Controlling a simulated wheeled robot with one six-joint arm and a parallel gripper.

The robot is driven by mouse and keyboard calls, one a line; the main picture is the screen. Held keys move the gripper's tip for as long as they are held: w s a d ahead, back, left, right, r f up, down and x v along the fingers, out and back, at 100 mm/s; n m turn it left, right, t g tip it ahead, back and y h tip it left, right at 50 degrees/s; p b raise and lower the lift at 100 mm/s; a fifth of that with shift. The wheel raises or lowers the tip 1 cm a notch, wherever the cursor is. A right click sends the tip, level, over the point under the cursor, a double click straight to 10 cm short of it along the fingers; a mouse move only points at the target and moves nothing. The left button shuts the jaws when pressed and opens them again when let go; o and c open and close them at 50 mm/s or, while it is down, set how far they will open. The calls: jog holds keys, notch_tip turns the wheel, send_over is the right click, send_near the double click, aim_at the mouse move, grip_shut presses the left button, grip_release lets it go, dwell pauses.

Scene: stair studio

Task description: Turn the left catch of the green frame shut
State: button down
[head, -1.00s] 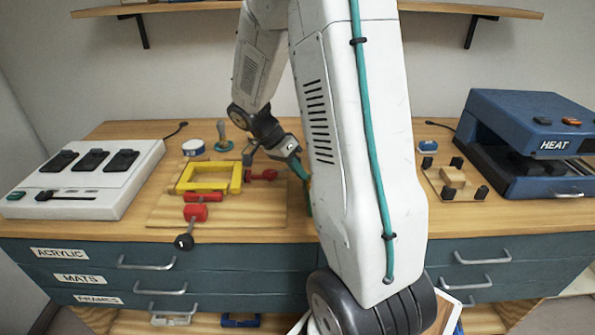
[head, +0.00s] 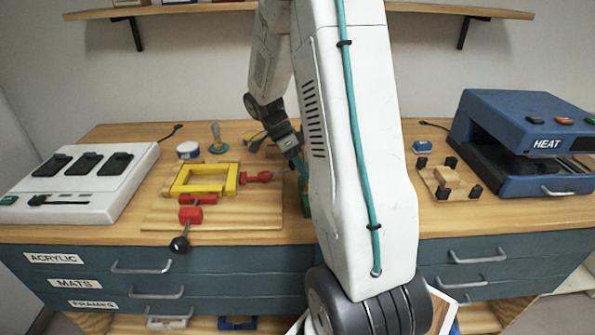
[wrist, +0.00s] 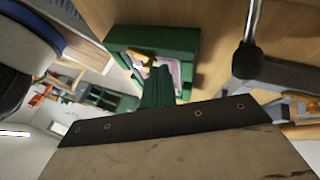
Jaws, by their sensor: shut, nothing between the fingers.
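The green frame (head: 304,186) is on the bench, mostly hidden behind my arm in the head view. In the wrist view the green frame (wrist: 178,42) shows closer, with a pale pinkish inside. A brass-yellow catch (wrist: 139,54) lies at its edge; I cannot tell its angle, or whether it is the left one. My gripper (wrist: 156,76) is shut and empty, its green fingers reaching to the frame close by the catch. I cannot tell whether they touch it. In the head view my gripper (head: 299,162) points down at the frame, partly covered by my arm.
Left of the frame, a yellow frame (head: 186,180) sits with red clamps (head: 190,213) on a wooden board (head: 155,222). A white switch box (head: 75,195) stands far left, a blue heat press (head: 520,120) far right. A small wooden jig (head: 447,178) is near the press.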

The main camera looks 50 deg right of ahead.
jog(key=m+y, duration=0.1)
jog(key=s+d+m+y, duration=0.1)
jog(key=m, duration=0.1)
jog(key=s+m+y, duration=0.1)
jog(key=m, duration=0.1)
jog(key=shift+d, duration=0.2)
jog(key=shift+s+d+m+t+y, duration=0.1)
jog(key=shift+s+m+t+y, duration=0.3)
jog(key=shift+m, duration=0.5)
jog(key=shift+s+m+t+y, duration=0.3)
jog(key=shift+m+y, duration=0.25)
jog(key=shift+m, duration=0.35)
jog(key=shift+s+d+m+t+y, duration=0.1)
jog(key=shift+s+m+t+y, duration=0.3)
jog(key=shift+m, duration=0.5)
jog(key=shift+a, duration=0.1)
jog(key=shift+w+a, duration=0.15)
jog(key=shift+a, duration=0.6)
jog(key=v, duration=0.8)
jog(key=shift+a+f, duration=0.15)
